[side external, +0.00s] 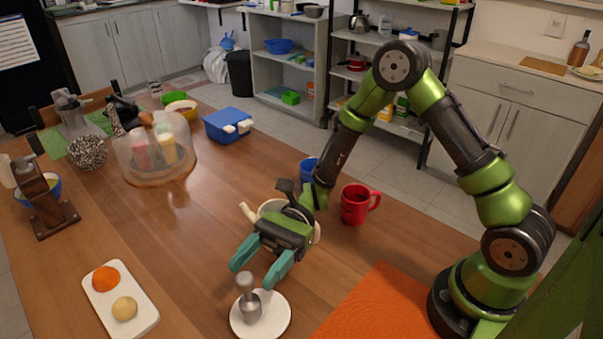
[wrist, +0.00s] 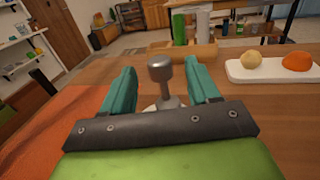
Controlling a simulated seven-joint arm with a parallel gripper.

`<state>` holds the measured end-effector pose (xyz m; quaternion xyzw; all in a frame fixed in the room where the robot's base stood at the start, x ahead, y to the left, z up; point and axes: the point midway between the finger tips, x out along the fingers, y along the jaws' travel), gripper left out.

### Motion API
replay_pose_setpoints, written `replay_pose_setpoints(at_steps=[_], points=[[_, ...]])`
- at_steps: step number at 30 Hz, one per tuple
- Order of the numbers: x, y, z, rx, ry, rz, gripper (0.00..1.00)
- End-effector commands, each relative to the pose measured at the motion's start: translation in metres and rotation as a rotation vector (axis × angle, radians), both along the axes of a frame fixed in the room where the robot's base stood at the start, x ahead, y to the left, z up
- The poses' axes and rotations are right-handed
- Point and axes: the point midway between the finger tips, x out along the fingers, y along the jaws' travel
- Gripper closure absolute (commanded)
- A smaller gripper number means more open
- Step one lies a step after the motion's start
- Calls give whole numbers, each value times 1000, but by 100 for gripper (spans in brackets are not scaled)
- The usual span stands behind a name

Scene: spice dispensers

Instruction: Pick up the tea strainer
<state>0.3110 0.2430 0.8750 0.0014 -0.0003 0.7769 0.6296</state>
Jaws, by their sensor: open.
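The tea strainer (side external: 251,306), a small grey metal piece with its knobbed handle up, stands on a white saucer (side external: 279,316) at the bottom middle of the side view. In the wrist view the strainer (wrist: 163,78) shows straight ahead, framed by the two teal fingers. My gripper (side external: 259,266) is open and empty, just above and behind the strainer in the side view, with the fingers pointing toward it. In the wrist view my gripper (wrist: 158,80) hides most of the saucer. Whether the fingertips reach past the handle is hard to tell.
A white teapot (side external: 249,211) stands partly hidden behind my gripper, with a red mug (side external: 355,205) and a blue cup (side external: 308,169) nearby. A white tray (side external: 144,311) holds an orange and a pale round item. An orange mat (side external: 375,310) lies right. Table left of the gripper is clear.

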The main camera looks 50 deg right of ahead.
Motion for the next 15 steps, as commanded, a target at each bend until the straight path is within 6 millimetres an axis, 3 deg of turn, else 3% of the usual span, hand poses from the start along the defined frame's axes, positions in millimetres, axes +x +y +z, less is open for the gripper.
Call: replay_pose_setpoints(at_steps=[9,15], points=[[-10,44,-1,-2,-1,6,40],[-11,50,-1,-2,-1,2,40]])
